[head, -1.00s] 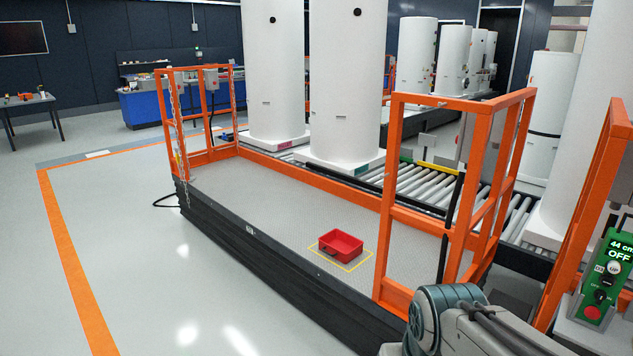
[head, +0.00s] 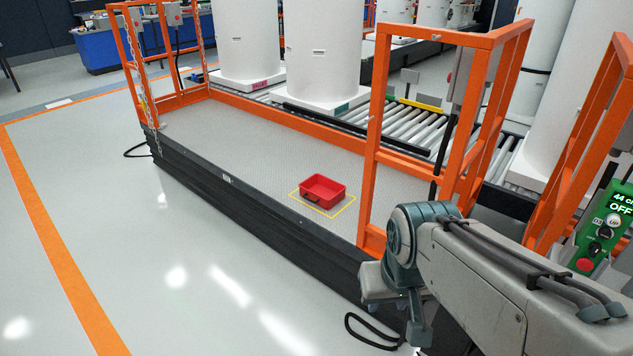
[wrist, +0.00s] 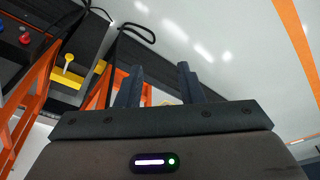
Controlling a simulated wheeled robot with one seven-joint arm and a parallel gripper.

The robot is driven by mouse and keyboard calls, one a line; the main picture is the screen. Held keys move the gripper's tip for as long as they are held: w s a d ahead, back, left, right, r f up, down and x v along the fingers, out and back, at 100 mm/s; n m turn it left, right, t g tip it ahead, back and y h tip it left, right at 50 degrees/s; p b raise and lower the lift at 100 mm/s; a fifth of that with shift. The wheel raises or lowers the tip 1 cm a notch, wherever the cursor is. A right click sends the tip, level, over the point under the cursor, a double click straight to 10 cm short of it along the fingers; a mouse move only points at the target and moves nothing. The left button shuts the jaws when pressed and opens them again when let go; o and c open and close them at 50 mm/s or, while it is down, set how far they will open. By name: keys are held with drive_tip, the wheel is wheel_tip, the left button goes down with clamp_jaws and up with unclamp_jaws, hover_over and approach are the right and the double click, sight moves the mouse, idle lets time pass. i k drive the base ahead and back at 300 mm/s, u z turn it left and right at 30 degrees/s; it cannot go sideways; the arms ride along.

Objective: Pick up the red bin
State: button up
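The red bin (head: 323,190) is an open, shallow, empty-looking box with a dark handle on its near side. It sits upright inside a yellow outline (head: 336,214) on the grey lift platform (head: 250,160). My gripper (wrist: 160,66) shows in the wrist view with its two dark fingers apart and nothing visible between them. In the head view my arm is at the lower right, in front of the platform's near edge and apart from the bin. The bin is not seen in the wrist view.
An orange guard frame (head: 371,150) stands right of the bin, close to my arm. A green control panel (head: 604,232) reads about 44 cm and OFF. Open floor (head: 120,230) lies left of the platform.

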sight(319, 190)
drive_tip(key=u, duration=0.85)
drive_tip(key=i, duration=3.85)
drive_tip(key=z, duration=3.5)
